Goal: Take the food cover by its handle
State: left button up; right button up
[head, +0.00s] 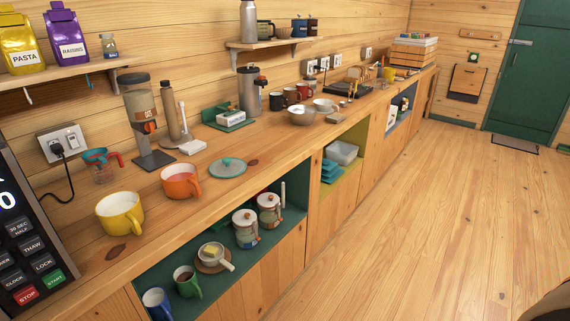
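A round, low cover (228,168) with a teal rim and a small teal knob handle lies on the wooden counter, right of the orange mug. It looks like the food cover, and its handle points up. It sits near the counter's front edge. Whether anything is under it I cannot tell. Neither of my grippers is in the head view.
On the counter (140,215), an orange mug (180,183) and a yellow mug (120,213) stand left of the cover. A dispenser (142,115) and a green holder (226,117) stand behind. Open shelves below hold jars and mugs. The wooden floor (400,220) is clear.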

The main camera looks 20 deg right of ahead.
aim_at(227, 166)
jog(key=z, duration=0.3)
jog(key=i+l, duration=0.25)
jog(key=l, duration=0.15)
jog(key=i+l+u, duration=0.1)
jog(key=i+l, duration=0.15)
jog(key=l, duration=0.15)
jog(key=i+l, duration=0.2)
jog(key=l, duration=0.2)
jog(key=u, duration=0.05)
